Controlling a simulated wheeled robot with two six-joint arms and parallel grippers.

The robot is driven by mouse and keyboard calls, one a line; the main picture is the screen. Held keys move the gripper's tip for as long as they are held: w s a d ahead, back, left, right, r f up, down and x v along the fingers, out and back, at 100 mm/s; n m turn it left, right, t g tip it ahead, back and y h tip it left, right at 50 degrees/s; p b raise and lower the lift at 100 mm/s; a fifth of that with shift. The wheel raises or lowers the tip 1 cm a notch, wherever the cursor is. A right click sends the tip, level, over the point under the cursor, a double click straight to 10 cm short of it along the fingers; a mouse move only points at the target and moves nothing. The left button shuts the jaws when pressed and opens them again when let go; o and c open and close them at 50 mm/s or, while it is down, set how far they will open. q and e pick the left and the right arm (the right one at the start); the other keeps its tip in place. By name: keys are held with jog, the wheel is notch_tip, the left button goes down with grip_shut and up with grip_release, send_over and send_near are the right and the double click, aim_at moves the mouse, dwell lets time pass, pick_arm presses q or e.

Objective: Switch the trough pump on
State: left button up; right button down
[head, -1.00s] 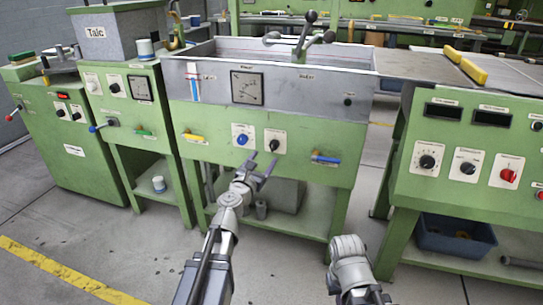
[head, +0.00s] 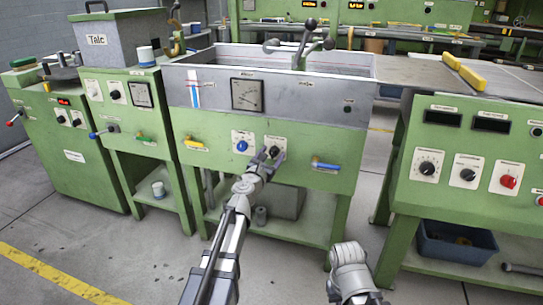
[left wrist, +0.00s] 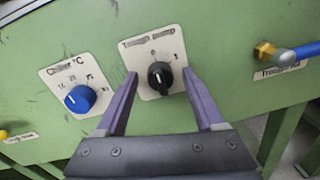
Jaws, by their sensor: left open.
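The trough pump switch is a black rotary knob (head: 275,151) on a white plate at the front of the green trough cabinet (head: 225,142). In the left wrist view the knob (left wrist: 160,77) sits under the label "Trough pump", with marks 0 and 1 above it. Its pointer appears to lean toward 0. My left gripper (head: 268,157) is open, and in the left wrist view its fingers (left wrist: 159,82) stand either side of the knob. I cannot tell whether they touch it.
The blue chiller knob (left wrist: 80,98) is just left of the pump switch. A blue-handled valve (head: 326,166) sticks out to its right, and a yellow-handled valve (head: 194,144) to the left. A small dark green lamp (head: 348,107) is on the trough's upper panel.

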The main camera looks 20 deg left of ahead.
pick_arm(q)
grip_shut()
dwell(0.4)
jog(key=m, duration=0.5)
jog(key=shift+d+m+p, duration=0.1)
jog(key=shift+m+p, duration=0.2)
jog(key=shift+m, duration=0.1)
jog(key=m, duration=0.5)
jog(key=shift+m+y, duration=0.3)
jog(key=shift+m, duration=0.3)
grip_release()
jog(key=shift+g, duration=0.3)
jog(key=shift+s, duration=0.15)
